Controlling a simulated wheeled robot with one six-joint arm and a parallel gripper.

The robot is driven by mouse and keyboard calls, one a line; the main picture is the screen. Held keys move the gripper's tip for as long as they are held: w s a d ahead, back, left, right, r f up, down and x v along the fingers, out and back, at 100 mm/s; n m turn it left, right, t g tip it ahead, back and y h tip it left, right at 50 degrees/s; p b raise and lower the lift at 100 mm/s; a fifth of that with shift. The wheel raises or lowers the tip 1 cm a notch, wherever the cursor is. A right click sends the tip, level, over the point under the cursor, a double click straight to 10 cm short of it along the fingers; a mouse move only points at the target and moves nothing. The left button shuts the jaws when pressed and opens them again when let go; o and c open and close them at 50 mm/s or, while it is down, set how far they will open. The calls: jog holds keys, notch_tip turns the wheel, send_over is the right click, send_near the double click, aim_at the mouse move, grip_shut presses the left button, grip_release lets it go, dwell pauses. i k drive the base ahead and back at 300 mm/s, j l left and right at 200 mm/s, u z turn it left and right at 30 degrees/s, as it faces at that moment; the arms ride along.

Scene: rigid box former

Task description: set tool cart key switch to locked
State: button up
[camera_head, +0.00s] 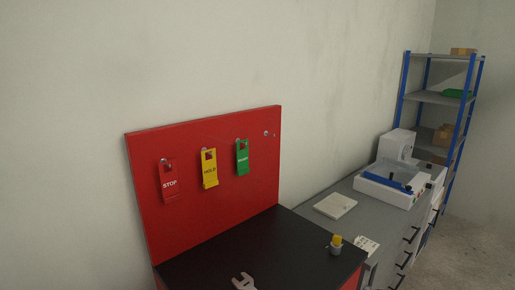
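A red tool cart with a red back panel (225,205) and a black top (290,248) stands in the lower middle of the head view. A red STOP tag (169,184), a yellow HOLD tag (209,170) and a green tag (242,158) hang on the panel. A small metal fitting (267,133) is at the panel's upper right, with no tag on it; I cannot tell whether it is a peg or the key switch. No key switch can be clearly made out. My gripper is not in view.
A wrench (243,282) and a small grey cup with something yellow (336,244) are on the cart top. To the right is a grey drawer cabinet (313,194) bearing a pale flat block (335,205) and a white-and-blue machine (397,187). Blue-posted shelves (438,98) stand behind.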

aim_at(334, 249)
jog(key=i+l, duration=0.1)
jog(key=l, duration=0.15)
jog(key=i+l+u, duration=0.2)
jog(key=i+l, duration=0.45)
jog(key=l, duration=0.05)
